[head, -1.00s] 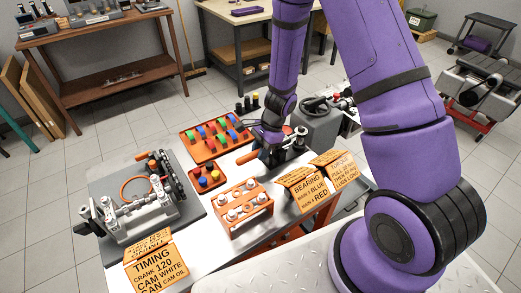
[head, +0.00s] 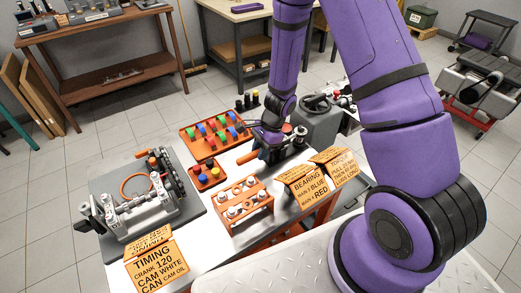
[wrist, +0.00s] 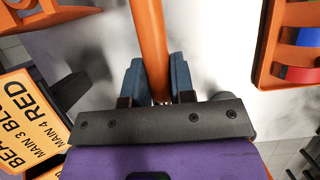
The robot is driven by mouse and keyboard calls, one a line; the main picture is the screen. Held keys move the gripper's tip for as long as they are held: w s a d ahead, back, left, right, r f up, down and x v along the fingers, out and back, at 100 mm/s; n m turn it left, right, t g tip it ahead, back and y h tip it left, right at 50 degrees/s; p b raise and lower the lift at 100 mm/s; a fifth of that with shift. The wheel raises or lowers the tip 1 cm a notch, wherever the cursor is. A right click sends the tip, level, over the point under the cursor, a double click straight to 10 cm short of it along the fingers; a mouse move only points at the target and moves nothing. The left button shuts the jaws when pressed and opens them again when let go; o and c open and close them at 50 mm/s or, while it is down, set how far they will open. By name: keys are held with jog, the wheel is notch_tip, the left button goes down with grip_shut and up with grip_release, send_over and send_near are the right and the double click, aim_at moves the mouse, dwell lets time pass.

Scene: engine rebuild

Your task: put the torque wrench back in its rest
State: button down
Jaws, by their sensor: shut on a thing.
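The torque wrench shows as an orange handle (wrist: 149,40) in the wrist view, running up from between the two blue finger pads. My gripper (wrist: 157,85) is shut on this handle. In the head view the handle (head: 247,156) sticks out to the left of my gripper (head: 266,143), over the white bench top. The rest of the wrench is hidden by my gripper and arm. A dark bracket-like piece (wrist: 78,92) stands left of the fingers in the wrist view; I cannot tell whether it is part of the rest.
An orange tray of coloured caps (head: 188,134) lies behind the handle, with a smaller orange tray (head: 205,187) and an orange piston rack (head: 262,199) nearer. Orange sign cards (head: 305,188) stand at the front right. An engine block (head: 148,212) sits on the left.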

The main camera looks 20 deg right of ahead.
jog(key=shift+f, duration=0.5)
jog(key=c, duration=1.2)
grip_release()
jog(key=shift+r, duration=1.55)
jog(key=o, duration=0.6)
jog(key=shift+c, duration=0.2)
jog(key=v, duration=1)
jog(key=shift+r, duration=0.35)
